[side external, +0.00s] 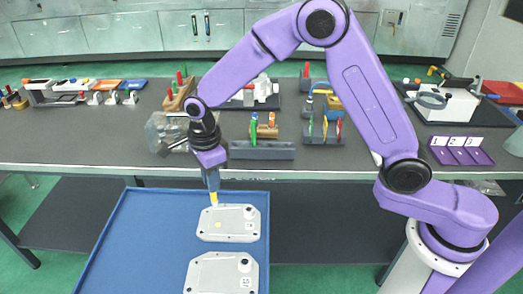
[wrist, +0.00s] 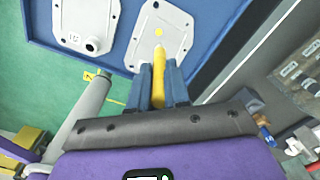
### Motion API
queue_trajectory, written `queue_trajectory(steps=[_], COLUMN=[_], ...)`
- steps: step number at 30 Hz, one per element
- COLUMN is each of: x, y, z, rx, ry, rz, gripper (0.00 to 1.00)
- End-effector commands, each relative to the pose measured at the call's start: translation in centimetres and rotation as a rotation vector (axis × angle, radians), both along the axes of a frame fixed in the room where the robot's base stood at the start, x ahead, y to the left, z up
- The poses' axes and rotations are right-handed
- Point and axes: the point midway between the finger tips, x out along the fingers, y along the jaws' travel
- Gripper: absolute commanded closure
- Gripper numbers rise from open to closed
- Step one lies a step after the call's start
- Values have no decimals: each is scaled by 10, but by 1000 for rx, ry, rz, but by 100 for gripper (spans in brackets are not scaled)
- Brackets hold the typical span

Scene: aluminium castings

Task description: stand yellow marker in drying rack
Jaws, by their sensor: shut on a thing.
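My gripper (side external: 212,186) is shut on the yellow marker (wrist: 158,78), which points down between its blue fingers. In the side external view the marker's yellow end (side external: 214,199) shows just below the fingers, over the far edge of the upper casting (side external: 240,236). I cannot tell whether it touches the casting. A yellow dot (wrist: 158,31) is on that casting. A long grey block (side external: 275,154), which looks like the drying rack, lies near the bench's front edge, to the right of and beyond my gripper. A green marker (side external: 253,127) appears to stand in it.
The castings lie in a blue tray (side external: 130,250); a second casting (side external: 205,272) is nearer the camera. A clear bag (side external: 163,132) lies left of the grey block. A holder with coloured tools (side external: 323,135) stands to its right. The bench edge lies between tray and block.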

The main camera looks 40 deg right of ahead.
Motion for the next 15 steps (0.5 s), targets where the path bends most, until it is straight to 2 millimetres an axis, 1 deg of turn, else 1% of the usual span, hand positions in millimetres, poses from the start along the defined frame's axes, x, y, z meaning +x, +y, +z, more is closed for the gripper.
queue_trajectory(steps=[7,10,13,14,15], x=[0,3,10,14,18], y=[0,-5,-21,-28,-40], z=[0,1,6,8,12], rx=[0,0,1,1,1], ry=[0,-1,-2,-2,-2], rz=[0,-9,-38,-50,-71], gripper=[100,100,100,100,100])
